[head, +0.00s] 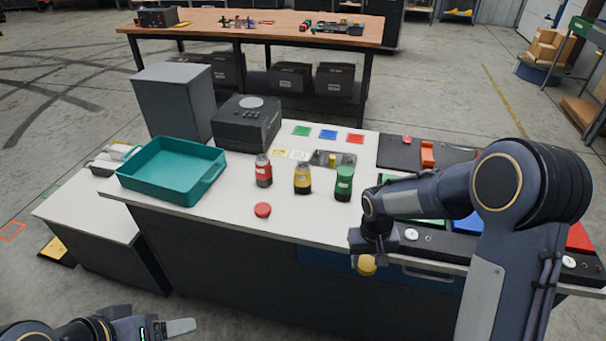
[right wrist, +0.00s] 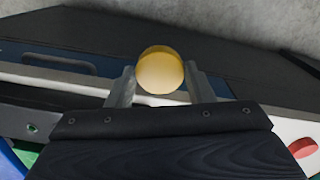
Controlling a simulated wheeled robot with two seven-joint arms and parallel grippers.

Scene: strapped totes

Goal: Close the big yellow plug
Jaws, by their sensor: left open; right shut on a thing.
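My right gripper (head: 367,254) points down in front of the table's front edge. It is shut on a round yellow cap (head: 367,266), which also shows between the two fingers in the right wrist view (right wrist: 160,70). A yellow bottle (head: 302,181) stands upright on the white tabletop, left of and behind my right gripper and apart from it. Its mouth is too small to make out. My left gripper (head: 182,328) is open and empty at the bottom left, low in front of the table.
A red bottle (head: 263,172) and a green bottle (head: 343,185) flank the yellow one. A red cap (head: 262,210) lies near the front edge. A teal tray (head: 150,185) stands left, a dark machine (head: 247,128) behind. My right arm hides part of the right side.

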